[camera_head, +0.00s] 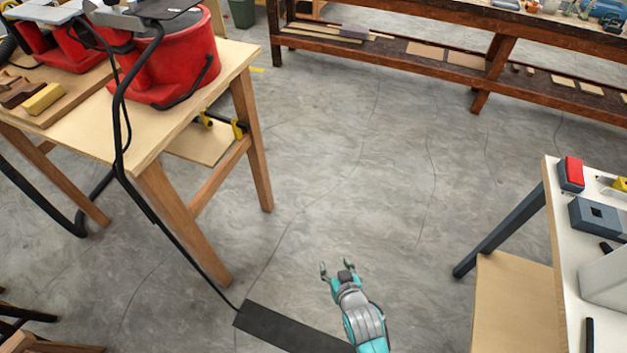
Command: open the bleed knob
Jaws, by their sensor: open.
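My gripper (337,266) is in the lower middle of the head view, with its two fingers apart and nothing between them. Bare concrete floor shows behind it. I cannot make out a bleed knob anywhere in this view. My gripper is well to the right of the tubs and touches nothing.
The wooden table (225,85) also bears a board with a yellow block (43,98). A white-topped table (560,225) at the right holds a red-topped box (571,174) and a grey box (596,215). A long wooden bench (400,62) stands behind.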

